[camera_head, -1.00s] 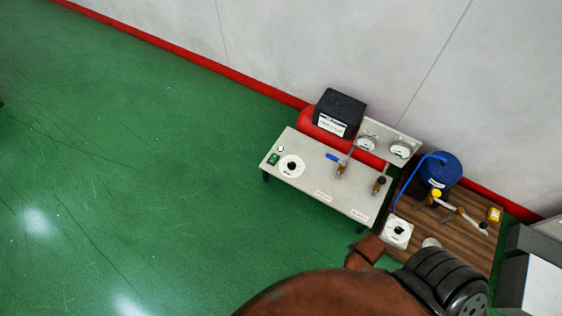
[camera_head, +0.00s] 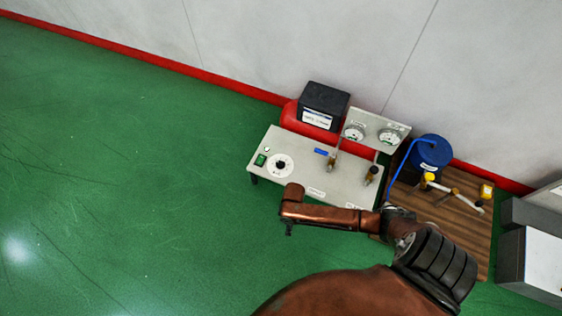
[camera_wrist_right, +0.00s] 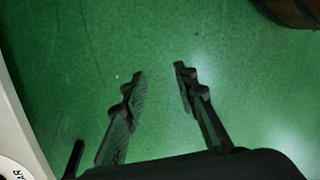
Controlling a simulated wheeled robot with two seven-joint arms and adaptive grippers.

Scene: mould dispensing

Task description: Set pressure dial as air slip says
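A round white dial (camera_head: 280,165) with a black knob sits at the left of the pale bench panel (camera_head: 300,184); its setting is too small to read. In the right wrist view, part of a round dial (camera_wrist_right: 12,172) lettered "AR" shows at the lower left corner. My right gripper (camera_wrist_right: 160,75) is open and empty over the green floor; in the head view (camera_head: 289,229) it is small and dark, just in front of the panel's front edge. A white label (camera_head: 318,119) on a black box carries unreadable print; I cannot tell which paper is the air slip. My left gripper is not in view.
Two gauges (camera_head: 371,133) stand on a plate behind the panel, with valves (camera_head: 371,175) and a blue lever (camera_head: 321,152) in front. A red tank (camera_head: 290,114) lies behind. Floor at left is clear.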

